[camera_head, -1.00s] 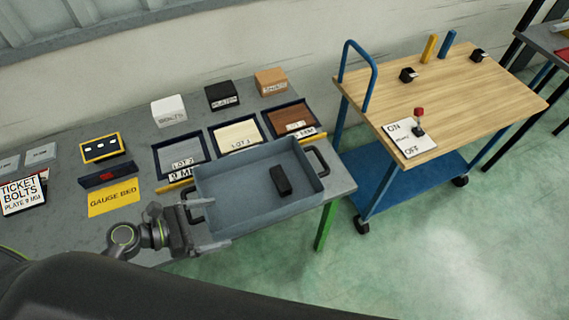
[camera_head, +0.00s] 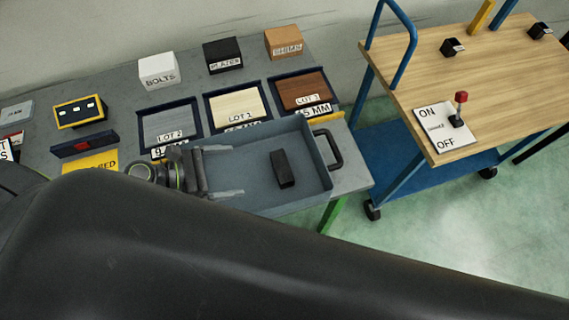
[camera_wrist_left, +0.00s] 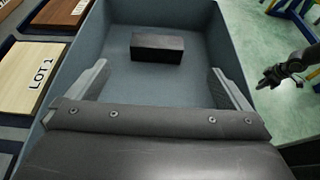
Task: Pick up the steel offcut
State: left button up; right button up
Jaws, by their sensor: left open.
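The steel offcut appears to be the dark rectangular block (camera_head: 282,168) lying in the grey-blue tray (camera_head: 318,160), right of the tray's middle. It also shows in the left wrist view (camera_wrist_left: 157,47), ahead of the fingers and roughly centred between them. My left gripper (camera_head: 238,172) is open and empty over the left part of the tray, its fingers pointing at the block with a gap between. My black arm hides the tray's near left part. What looks like my right gripper (camera_wrist_left: 283,72) shows small at the right of the left wrist view, outside the tray; its jaws are unclear.
The tray walls surround the block, with a dark handle (camera_head: 330,150) at the right. Behind stand the LOT 2 bin (camera_head: 170,127), other shallow bins and labelled boxes. A wood-topped blue cart (camera_head: 470,85) with an ON/OFF switch stands to the right.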

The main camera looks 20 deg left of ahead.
aim_at(282, 166)
pick_arm(q)
jog(key=p+x, duration=0.4)
jog(key=x, duration=0.7)
jog(key=shift+w, duration=0.25)
jog(key=shift+w+d+f, duration=0.15)
jog(key=shift+d+f, duration=0.05)
jog(key=shift+d, duration=0.2)
jog(key=shift+p+x, duration=0.7)
jog(key=shift+x, duration=0.1)
jog(key=shift+a+f+p+x, duration=0.1)
jog(key=shift+f+p+x, duration=0.05)
jog(key=shift+x, duration=0.45)
jog(key=shift+a+f+p+x, duration=0.1)
jog(key=shift+p+x, duration=0.05)
jog(key=shift+x, duration=0.5)
jog(key=shift+a+f+p+x, duration=0.1)
jog(key=shift+f+p+x, duration=0.05)
jog(key=shift+x, duration=0.45)
jog(key=shift+d, duration=0.1)
jog(key=c, duration=0.8)
